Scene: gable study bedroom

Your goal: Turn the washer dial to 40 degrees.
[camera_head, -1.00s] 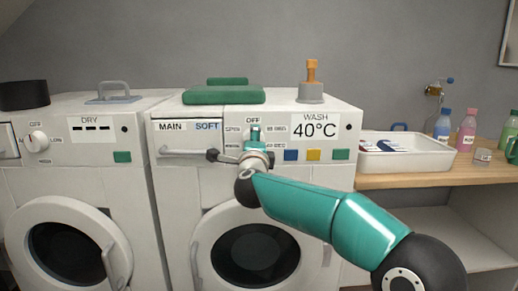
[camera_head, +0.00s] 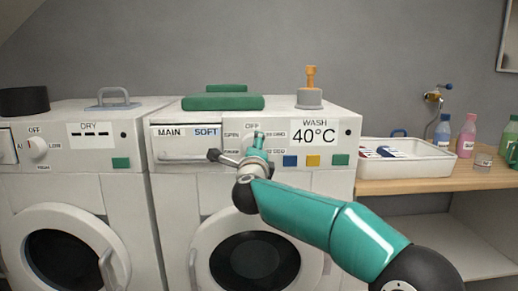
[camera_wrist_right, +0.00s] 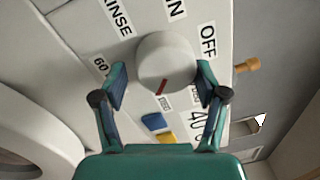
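The washer dial (camera_wrist_right: 166,62) is a round white knob with a red mark. In the right wrist view the mark points toward the picture's bottom, at a small label. The washer's display (camera_head: 315,131) reads WASH 40°C. My right gripper (camera_wrist_right: 161,84) is open, with one finger on each side of the dial and gaps visible between the fingers and the knob. In the head view, my right gripper (camera_head: 259,141) is in front of the washer panel and partly hides the dial and its labels. My left gripper is not in view.
Blue, yellow and green buttons (camera_head: 313,161) sit below the display. The drawer handle (camera_head: 188,157) is left of my gripper. A dryer (camera_head: 75,200) with its own dial stands left. A white tray (camera_head: 425,164) and bottles are on the wooden counter at right.

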